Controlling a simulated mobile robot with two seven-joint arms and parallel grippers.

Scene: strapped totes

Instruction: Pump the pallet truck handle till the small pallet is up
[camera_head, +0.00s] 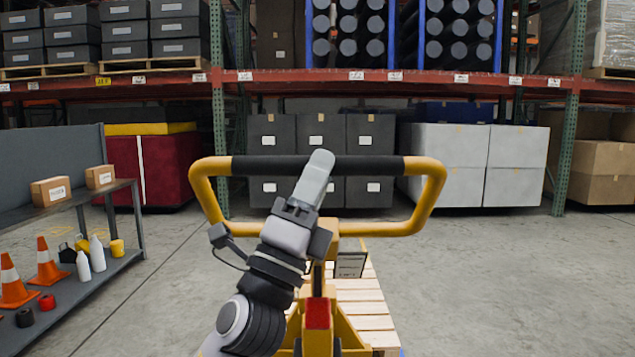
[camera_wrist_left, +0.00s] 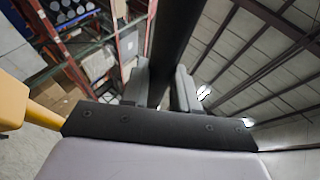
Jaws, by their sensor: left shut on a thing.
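The pallet truck handle (camera_head: 425,222) is a yellow loop with a black grip bar (camera_head: 262,165) across its top, upright in the middle of the head view. My left gripper (camera_head: 318,165) is shut on the black bar near its middle. In the left wrist view the bar (camera_wrist_left: 176,35) runs between the two grey fingers (camera_wrist_left: 160,85). The yellow truck body (camera_head: 318,335) with a red part is below the handle. The small wooden pallet (camera_head: 365,305) lies behind it, partly hidden by my arm and the truck; its height off the floor cannot be told. My right gripper is not in view.
A grey shelf cart (camera_head: 95,290) with cones, bottles and boxes stands at the left. Behind are tall racks (camera_head: 400,82) with dark bins, grey crates (camera_head: 460,165) and cartons (camera_head: 605,170). The concrete floor (camera_head: 500,280) at the right is clear.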

